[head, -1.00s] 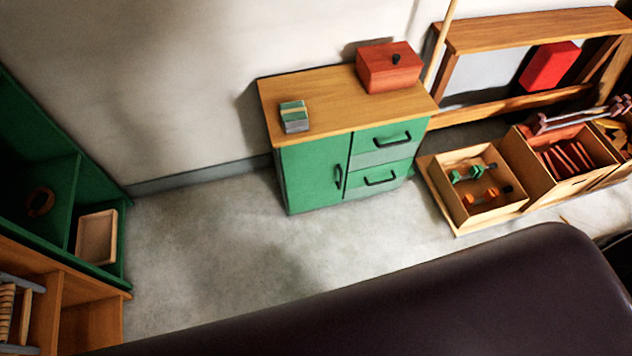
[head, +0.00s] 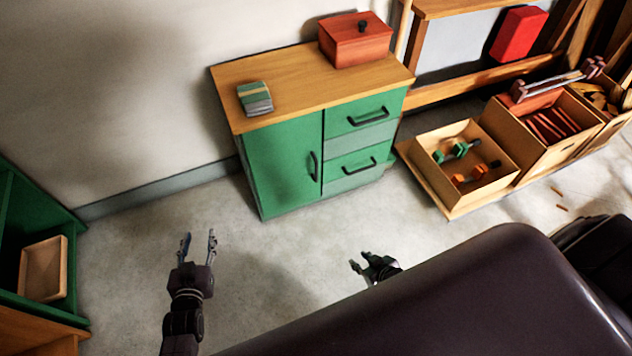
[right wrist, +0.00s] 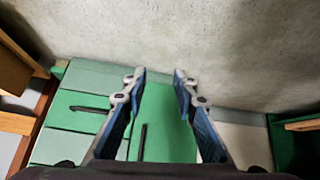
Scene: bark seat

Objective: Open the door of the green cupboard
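The green cupboard (head: 283,168) stands against the wall with a wooden top. Its door (head: 284,166) is on the left side and looks closed, with a dark upright handle (head: 313,166) near its right edge. The door handle also shows in the right wrist view (right wrist: 143,142), between the fingers. My left gripper (head: 198,240) is open and empty over the floor, in front and to the left of the door. My right gripper (head: 360,262) is in front of the cupboard, partly hidden by my own body. In the right wrist view its fingers (right wrist: 158,80) are apart and hold nothing.
Two drawers with dark handles (head: 368,116) sit right of the door. A red box (head: 355,42) and a small striped block (head: 255,100) lie on top. Wooden crates (head: 470,200) stand at right, a green shelf (head: 80,245) at left. Floor before the door is clear.

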